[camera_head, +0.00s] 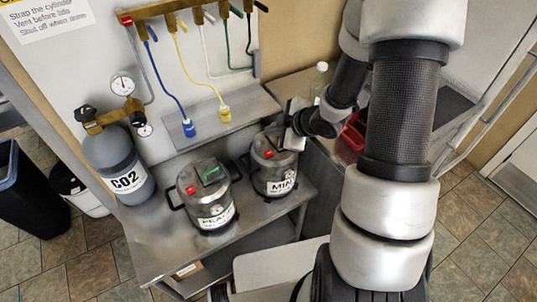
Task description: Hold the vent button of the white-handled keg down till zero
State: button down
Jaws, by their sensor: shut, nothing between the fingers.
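Two metal kegs stand on the steel bench. The left keg (210,200) has a label that starts "PEA", dark side handles and a small red part (190,190) on its lid. The right keg (273,178) is labelled "MIN", with the rest hidden or too small, and has a red part (268,154) on its lid. My gripper (289,138) is shut and empty at the right keg's upper right side. Contact with the lid cannot be told. No pressure reading on the kegs is legible.
A red bin (350,140) and a white-capped bottle (321,70) are at right.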

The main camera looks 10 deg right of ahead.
jog(key=b, duration=0.6)
send_over(271, 160)
notch_tip(271, 160, down, 7)
jog(key=shift+f, duration=0.1)
dwell(1.5)
jog(key=shift+f, duration=0.35)
jog(key=shift+f+b, duration=0.6)
jog(key=shift+b, duration=0.2)
dwell(0.4)
jog(key=shift+s+r, duration=0.1)
jog(key=shift+r, duration=0.05)
dwell(0.9)
jog(key=shift+r+p, duration=0.85)
jog(key=shift+p, duration=0.05)
notch_tip(271, 160, up, 5)
jog(key=p, duration=0.4)
